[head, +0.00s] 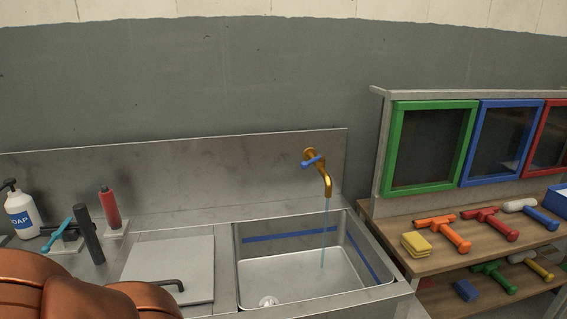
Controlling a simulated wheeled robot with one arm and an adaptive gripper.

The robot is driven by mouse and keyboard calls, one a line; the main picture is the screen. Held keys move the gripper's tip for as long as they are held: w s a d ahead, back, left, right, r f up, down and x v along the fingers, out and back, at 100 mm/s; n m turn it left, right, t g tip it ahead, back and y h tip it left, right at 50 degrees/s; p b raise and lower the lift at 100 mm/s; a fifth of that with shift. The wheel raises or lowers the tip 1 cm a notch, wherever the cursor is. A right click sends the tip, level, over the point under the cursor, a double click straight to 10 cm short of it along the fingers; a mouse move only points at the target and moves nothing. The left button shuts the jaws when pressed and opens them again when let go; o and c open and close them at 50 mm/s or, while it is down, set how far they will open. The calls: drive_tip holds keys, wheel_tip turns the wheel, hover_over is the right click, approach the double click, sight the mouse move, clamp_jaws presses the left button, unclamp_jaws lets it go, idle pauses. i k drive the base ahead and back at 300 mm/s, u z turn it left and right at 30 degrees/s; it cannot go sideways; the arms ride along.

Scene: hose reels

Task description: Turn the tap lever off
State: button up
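A brass tap (327,184) is fixed to the steel splashback above the sink. Its blue lever (312,161) sits on top of the tap and sticks out to both sides of it, slightly tilted. A thin blue stream of water (324,235) runs from the spout down into the steel sink basin (290,272). My copper-coloured arm shows at the lower left corner, away from the tap.
A soap bottle (22,212), a red bottle (110,208) and a dark upright cylinder (88,236) stand on the left counter. A flat board with a dark handle (172,270) lies left of the basin. Shelves (440,257) with coloured tools stand at right. Space before the tap is clear.

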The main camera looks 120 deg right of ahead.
sight(304, 165)
drive_tip(key=z, duration=4.7)
drive_tip(key=i, duration=0.5)
drive_tip(key=z, duration=0.05)
drive_tip(key=k, duration=0.5)
drive_tip(key=z, duration=1.4)
drive_tip(key=i, duration=0.6)
drive_tip(key=u, duration=2.5)
